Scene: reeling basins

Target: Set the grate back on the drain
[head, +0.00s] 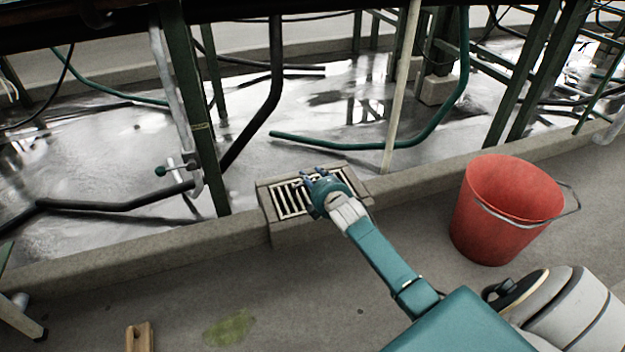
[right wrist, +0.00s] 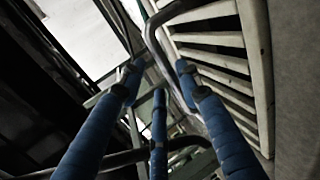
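The pale slatted grate (head: 291,198) lies over the drain (head: 266,199), a stone box set in the basin's kerb. I cannot tell whether it sits fully flush. My right gripper (head: 312,177) is over the grate's right part and hides some of it. In the right wrist view the grate's slats (right wrist: 222,62) fill the upper right, close beyond the blue fingers. The fingers of my right gripper (right wrist: 158,84) are spread with their tips apart, and I see nothing clamped between them. A bent grey bar shows behind the tips. My left gripper is not in view.
A red bucket (head: 507,208) with a wire handle stands on the floor to the right. Dark posts, a green hose (head: 375,146) and black pipes stand or lie in the wet basin behind the kerb (head: 130,251). A small wooden piece (head: 139,337) lies front left. The floor before the drain is mostly clear.

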